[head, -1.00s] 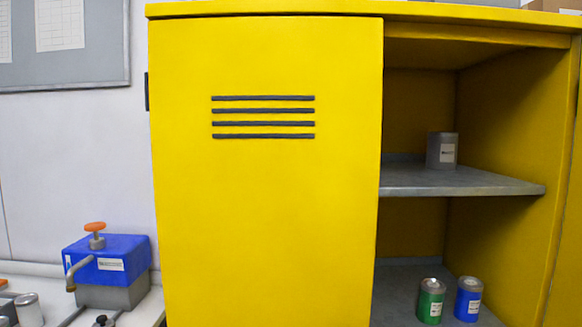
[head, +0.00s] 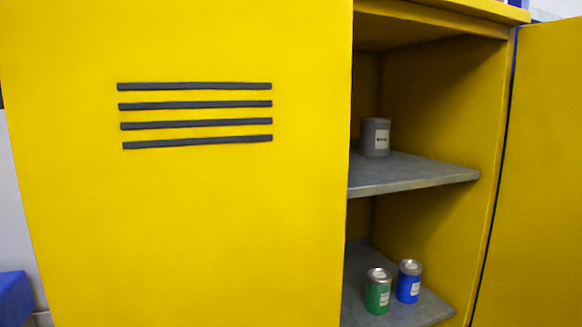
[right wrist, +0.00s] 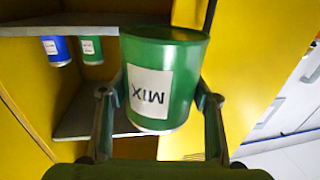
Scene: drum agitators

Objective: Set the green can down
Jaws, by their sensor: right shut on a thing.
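A green can with a white MIX label (right wrist: 160,82) is between the fingers of my right gripper (right wrist: 161,97) in the right wrist view. The gripper is shut on it. The label reads upside down there, as that whole view looks inverted. The held can appears in front of the open cabinet, clear of its shelves. It does not show in the head view. Another green can (head: 378,291) stands on the cabinet's lower shelf (head: 415,311); it also shows in the right wrist view (right wrist: 91,49). My left gripper is in neither view.
A blue can (head: 409,281) stands right beside the shelf's green can. A grey can (head: 375,137) stands on the upper shelf (head: 420,176), which has free room. The yellow closed left door (head: 200,220) covers the cabinet's left half. The right door (head: 530,180) stands open.

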